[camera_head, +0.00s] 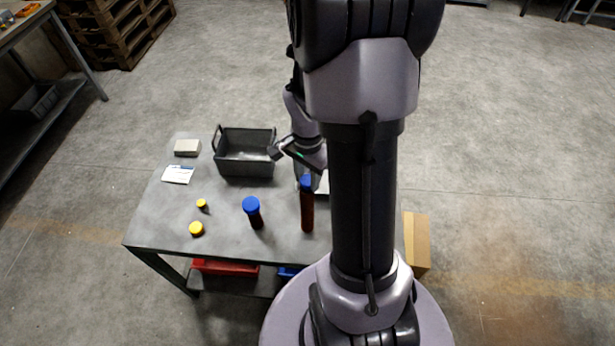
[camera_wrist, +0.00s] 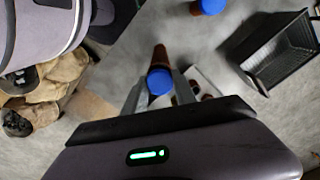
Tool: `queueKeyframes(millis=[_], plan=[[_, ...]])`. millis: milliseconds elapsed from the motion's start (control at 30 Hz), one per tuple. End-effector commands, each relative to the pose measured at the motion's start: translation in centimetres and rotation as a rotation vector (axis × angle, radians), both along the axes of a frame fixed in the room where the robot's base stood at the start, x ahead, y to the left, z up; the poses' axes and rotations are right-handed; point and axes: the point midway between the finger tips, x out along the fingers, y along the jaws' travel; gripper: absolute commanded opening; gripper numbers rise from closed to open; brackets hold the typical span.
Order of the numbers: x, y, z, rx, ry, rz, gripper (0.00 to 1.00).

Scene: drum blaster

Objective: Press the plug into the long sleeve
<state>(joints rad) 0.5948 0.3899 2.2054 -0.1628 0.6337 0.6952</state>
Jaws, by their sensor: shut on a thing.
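The long sleeve (camera_head: 307,217) is a tall brown tube standing upright at the table's front, beside my arm. The blue plug (camera_head: 306,181) is at its top. In the wrist view the plug (camera_wrist: 159,81) sits between the two fingers of my gripper (camera_wrist: 160,92), which is shut on it. The long sleeve (camera_wrist: 160,55) shows just beyond the plug, in line with it. I cannot tell how deep the plug sits. A shorter brown sleeve (camera_head: 257,221) with a blue top (camera_head: 251,204) stands to the left.
A dark crate (camera_head: 245,168) stands at the back of the table (camera_head: 165,215). Two small yellow-topped pieces (camera_head: 196,229) (camera_head: 202,204), a white card (camera_head: 178,174) and a grey box (camera_head: 187,147) are on the left. A pale block with dark round spots (camera_wrist: 208,90) is near the gripper.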

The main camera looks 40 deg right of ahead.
Motion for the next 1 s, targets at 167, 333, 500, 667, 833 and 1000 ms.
queueKeyframes(millis=[167, 333, 500, 667, 833, 1000], plan=[[0.0, 0.0, 0.0, 0.000, 0.000, 0.000, 0.00], [0.0, 0.0, -0.1, 0.000, 0.000, 0.000, 0.00], [0.0, 0.0, -0.5, 0.000, 0.000, 0.000, 0.00], [0.0, 0.0, -1.0, 0.000, 0.000, 0.000, 0.00], [0.0, 0.0, -0.9, 0.000, 0.000, 0.000, 0.00], [0.0, 0.0, -0.9, 0.000, 0.000, 0.000, 0.00]])
